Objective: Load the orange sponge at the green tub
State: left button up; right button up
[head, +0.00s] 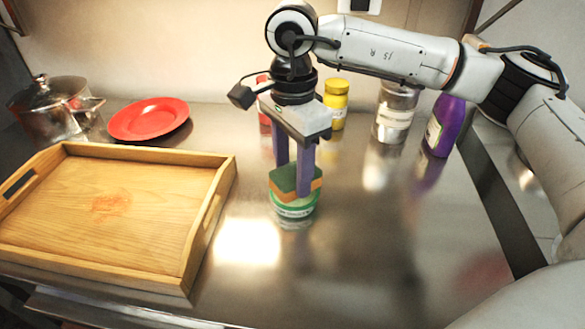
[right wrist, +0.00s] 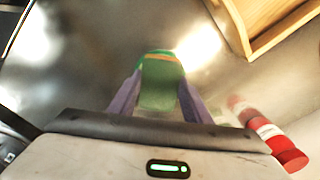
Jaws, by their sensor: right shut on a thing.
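My right gripper (head: 293,193) reaches down from above and is shut on the orange sponge (head: 284,195), which has a green top layer. The sponge also shows between the purple fingers in the right wrist view (right wrist: 161,87). The green tub (head: 293,210) stands on the steel counter directly below the sponge. The sponge covers the tub's top in the head view; whether it touches or enters the tub I cannot tell. In the right wrist view only a green edge of the tub (right wrist: 158,53) shows past the sponge. My left gripper is not in view.
A wooden tray (head: 100,262) fills the left of the counter. A red plate (head: 148,119) and a lidded pot (head: 50,112) stand behind it. A yellow jar (head: 336,103), a clear labelled jar (head: 394,112) and a purple bottle (head: 444,126) stand at the back. The counter right of the tub is clear.

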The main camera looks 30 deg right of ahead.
aim_at(293, 174)
jog(key=shift+s+f+b, duration=0.1)
jog(key=shift+f+b, duration=0.5)
jog(key=shift+f, duration=0.05)
dwell(1.6)
jog(key=shift+r+p, duration=2.25)
jog(key=shift+r, duration=1.35)
jog(key=shift+f, duration=0.1)
